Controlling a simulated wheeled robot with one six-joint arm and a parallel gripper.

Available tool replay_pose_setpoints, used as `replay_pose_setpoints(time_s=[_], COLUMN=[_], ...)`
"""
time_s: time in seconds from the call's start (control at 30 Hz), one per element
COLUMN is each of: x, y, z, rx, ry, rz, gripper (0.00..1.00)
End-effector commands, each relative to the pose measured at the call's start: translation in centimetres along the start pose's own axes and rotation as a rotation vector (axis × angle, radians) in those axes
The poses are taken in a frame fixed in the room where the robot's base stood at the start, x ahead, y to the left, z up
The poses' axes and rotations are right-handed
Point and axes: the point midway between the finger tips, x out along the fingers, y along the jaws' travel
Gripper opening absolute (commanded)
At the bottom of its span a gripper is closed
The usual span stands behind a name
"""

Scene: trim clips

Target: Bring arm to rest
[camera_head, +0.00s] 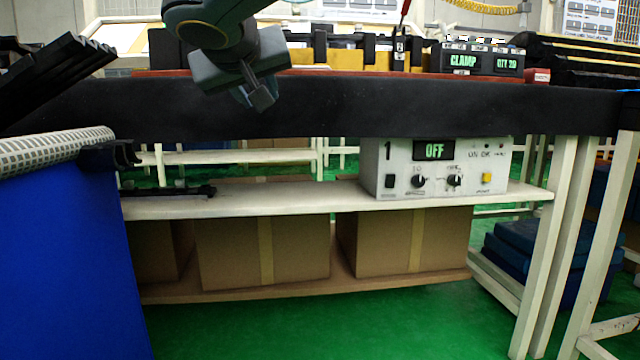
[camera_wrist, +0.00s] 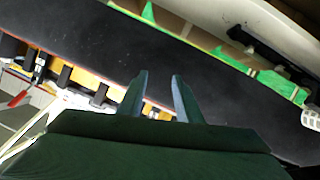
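My gripper (camera_head: 258,97) hangs in front of the black front edge of the workbench (camera_head: 400,105), left of the middle in the head view. In the wrist view its two fingers (camera_wrist: 161,76) stand apart with nothing between them, so it is open and empty. The dark bench face fills the space beyond the fingers there. Part of the bench top behind the gripper is hidden by my arm.
A yellow and black clamp fixture (camera_head: 345,55) and a box reading CLAMP (camera_head: 478,61) stand on the bench. Below are a control box reading OFF (camera_head: 435,167) on a shelf and cardboard boxes (camera_head: 300,245). A blue container (camera_head: 65,260) stands close at left. Green floor is clear in front.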

Motion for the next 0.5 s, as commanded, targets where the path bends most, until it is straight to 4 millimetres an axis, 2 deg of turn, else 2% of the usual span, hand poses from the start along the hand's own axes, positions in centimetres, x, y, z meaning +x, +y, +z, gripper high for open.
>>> replay_pose_setpoints(time_s=[0.1,0.17,0.3,0.4,0.5], x=[-1.7,-2.9,-7.0,-10.7,-14.3], y=[0.3,0.2,0.0,-0.4,-0.9], z=[7.2,11.0,19.3,24.4,28.2], rx=[-0.066,-0.095,-0.145,-0.165,-0.166], ry=[-0.216,-0.324,-0.56,-0.709,-0.822], rz=[-0.052,-0.09,-0.2,-0.293,-0.381], gripper=[0.32,0.32,0.32,0.32,0.32])
